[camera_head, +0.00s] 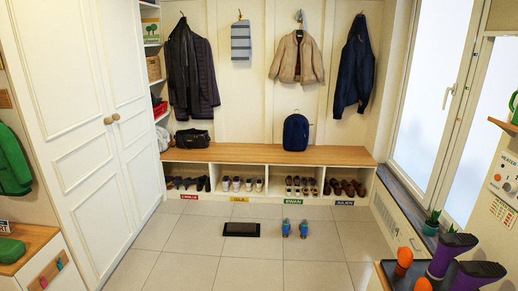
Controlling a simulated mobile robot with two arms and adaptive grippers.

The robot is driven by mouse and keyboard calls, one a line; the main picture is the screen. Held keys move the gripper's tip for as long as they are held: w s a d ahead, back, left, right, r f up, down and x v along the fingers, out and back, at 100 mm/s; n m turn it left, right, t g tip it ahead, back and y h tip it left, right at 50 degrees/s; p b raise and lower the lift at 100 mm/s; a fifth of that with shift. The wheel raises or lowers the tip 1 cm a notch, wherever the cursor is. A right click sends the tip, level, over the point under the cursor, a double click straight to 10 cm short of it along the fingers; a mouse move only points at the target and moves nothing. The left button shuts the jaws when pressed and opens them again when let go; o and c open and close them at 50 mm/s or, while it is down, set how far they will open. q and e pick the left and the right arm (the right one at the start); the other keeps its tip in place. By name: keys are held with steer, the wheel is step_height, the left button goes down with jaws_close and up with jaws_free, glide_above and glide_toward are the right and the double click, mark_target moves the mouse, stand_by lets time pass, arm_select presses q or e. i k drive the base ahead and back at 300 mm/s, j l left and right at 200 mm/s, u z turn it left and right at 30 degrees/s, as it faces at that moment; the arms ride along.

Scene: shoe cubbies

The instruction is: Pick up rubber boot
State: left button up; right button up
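Two purple boots, which look like rubber boots, are at the lower right of the head view. They are upside down with dark soles facing up. The farther boot (441,262) stands a little left of the nearer boot (470,281), which the picture edge cuts off. Two orange rounded pegs (404,258) stand bare to their left on a dark stand or tray (388,270). A pair of small blue shoes or boots (286,228) sits on the floor tiles in the middle. Neither of my grippers is in view.
A wooden-topped bench (270,154) with shoe-filled cubbies and coloured name labels runs along the back wall. A dark mat (241,229) lies on the floor. A white wardrobe (85,120) stands left, a low cabinet (25,245) front left. Middle floor is mostly clear.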

mark_target(286, 225)
steer(key=i+z, duration=0.2)
steer(key=i, duration=2)
